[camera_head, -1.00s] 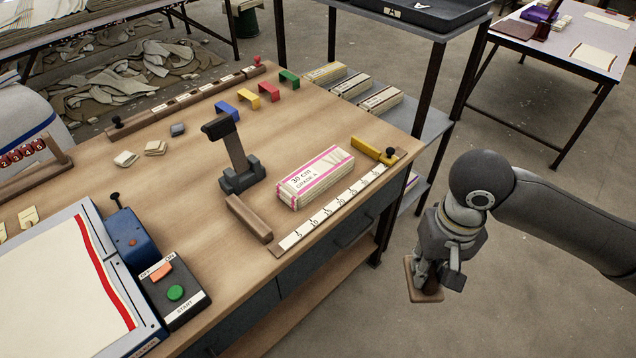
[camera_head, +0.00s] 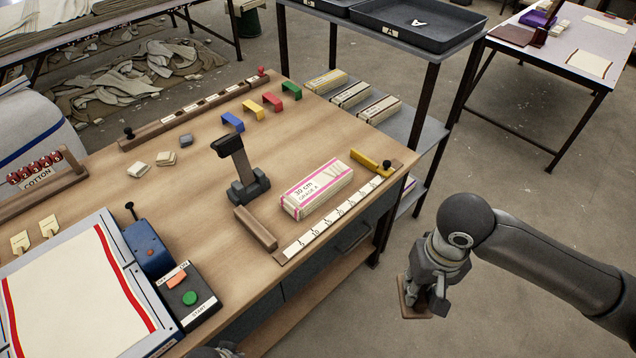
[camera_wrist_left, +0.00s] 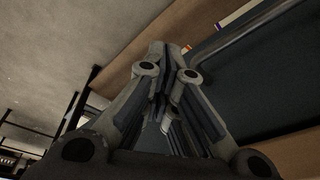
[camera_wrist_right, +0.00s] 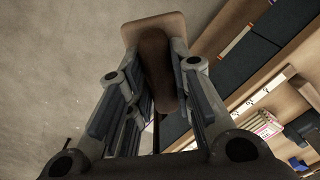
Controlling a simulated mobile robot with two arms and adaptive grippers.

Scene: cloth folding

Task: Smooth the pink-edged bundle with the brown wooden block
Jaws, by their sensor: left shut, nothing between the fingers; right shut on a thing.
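The pink-edged bundle (camera_head: 318,188), labelled 30 cm GRADE A, lies on the wooden table behind the ruler strip (camera_head: 326,226). It also shows in the right wrist view (camera_wrist_right: 262,128). My right gripper (camera_head: 424,286) is shut on the brown wooden block (camera_head: 410,311), out past the table's right edge and apart from the bundle. The block (camera_wrist_right: 154,30) sticks out beyond the fingers in the right wrist view. My left gripper (camera_wrist_left: 166,95) is shut and empty, low beside the dark drawer front. Only a dark bit of it may show at the head view's bottom edge.
A dark upright stand (camera_head: 246,175) and a wooden bar (camera_head: 255,228) are left of the bundle. A yellow stop (camera_head: 371,163) is at the ruler's far end. A shelf (camera_head: 415,122) stands behind the right end. Open floor lies between table and right arm.

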